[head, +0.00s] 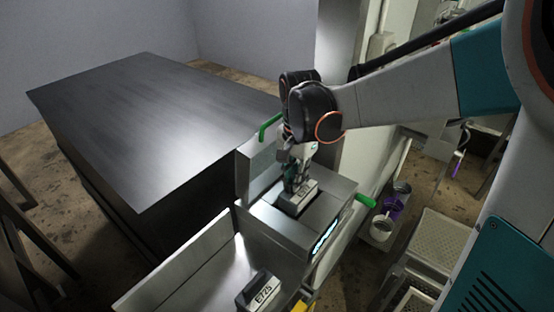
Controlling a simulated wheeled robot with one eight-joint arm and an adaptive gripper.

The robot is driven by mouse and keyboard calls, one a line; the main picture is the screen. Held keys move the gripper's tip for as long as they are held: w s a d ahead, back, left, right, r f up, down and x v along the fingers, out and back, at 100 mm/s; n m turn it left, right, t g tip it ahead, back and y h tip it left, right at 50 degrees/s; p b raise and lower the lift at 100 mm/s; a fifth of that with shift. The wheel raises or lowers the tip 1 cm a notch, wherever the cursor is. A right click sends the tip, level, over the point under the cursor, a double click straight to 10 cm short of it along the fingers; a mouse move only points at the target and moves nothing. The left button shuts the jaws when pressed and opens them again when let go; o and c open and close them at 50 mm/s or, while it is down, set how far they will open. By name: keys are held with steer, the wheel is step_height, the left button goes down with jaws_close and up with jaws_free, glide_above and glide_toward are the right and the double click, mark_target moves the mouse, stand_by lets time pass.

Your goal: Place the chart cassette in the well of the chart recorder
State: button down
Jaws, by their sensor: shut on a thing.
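The chart recorder (287,233) is a grey metal box with a lit display on its front right side and a raised lid behind it. A dark well opens in its top. My gripper (296,186) points down over the well and is shut on a small grey block, the chart cassette (298,199). The cassette sits at the well opening. The gripper hides part of it, and I cannot tell how deep it is or whether it touches the bottom.
A dark block labelled E725 (261,291) lies in front, on a metal surface. Green handles (270,127) stand out beside the recorder. A large dark table (150,120) fills the left. Purple and white cups (393,207) and perforated trays (436,245) are at right.

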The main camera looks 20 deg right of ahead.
steer(key=shift+f, duration=1.95)
steer(key=shift+f, duration=0.2)
steer(key=c, duration=1.7)
jaws_free()
steer(key=shift+o, duration=0.2)
steer(key=shift+r, duration=0.1)
